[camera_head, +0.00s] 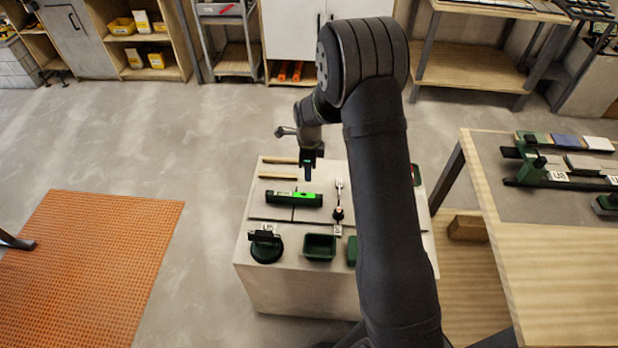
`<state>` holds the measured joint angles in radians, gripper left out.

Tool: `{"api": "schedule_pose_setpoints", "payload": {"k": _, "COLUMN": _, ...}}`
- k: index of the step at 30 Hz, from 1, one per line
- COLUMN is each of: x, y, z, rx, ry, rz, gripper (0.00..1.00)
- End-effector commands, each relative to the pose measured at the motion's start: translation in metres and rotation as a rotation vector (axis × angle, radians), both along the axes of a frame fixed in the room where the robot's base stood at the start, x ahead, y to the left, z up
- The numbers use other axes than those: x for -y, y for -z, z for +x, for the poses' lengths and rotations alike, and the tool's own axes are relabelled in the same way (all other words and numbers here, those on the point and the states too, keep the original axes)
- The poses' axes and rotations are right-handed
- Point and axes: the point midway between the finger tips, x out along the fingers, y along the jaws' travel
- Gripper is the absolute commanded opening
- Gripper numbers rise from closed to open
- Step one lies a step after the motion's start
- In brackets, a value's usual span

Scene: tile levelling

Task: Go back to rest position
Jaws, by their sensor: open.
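My gripper (308,172) hangs at the end of my dark arm, pointing down above the back part of the white work block. It is open, and nothing shows between its fingers. A black level with a bright green middle (294,198) lies on the tiles in front of and below the gripper, apart from it. Grey tiles (269,212) lie under the level. My arm hides the right part of the block.
The work block (290,285) also holds a dark suction cup tool (266,246), a green tray (319,247), a slim tool (338,205) and wooden strips (278,176). A wooden table (560,270) stands at right. An orange mat (85,265) lies on open floor at left.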

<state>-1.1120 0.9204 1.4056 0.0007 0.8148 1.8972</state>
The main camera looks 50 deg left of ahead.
Motion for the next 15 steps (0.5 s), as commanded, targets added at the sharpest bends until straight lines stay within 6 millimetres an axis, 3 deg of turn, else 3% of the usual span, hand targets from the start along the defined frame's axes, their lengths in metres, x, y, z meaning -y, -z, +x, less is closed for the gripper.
{"api": "schedule_pose_setpoints", "payload": {"k": 6, "x": 0.000, "y": -0.016, "z": 0.000, "rx": 0.000, "ry": 0.000, "rz": 0.000, "gripper": 0.45}}
{"api": "schedule_pose_setpoints", "payload": {"k": 15, "x": 0.000, "y": -0.017, "z": 0.000, "rx": -0.001, "ry": 0.000, "rz": -0.001, "gripper": 0.45}}
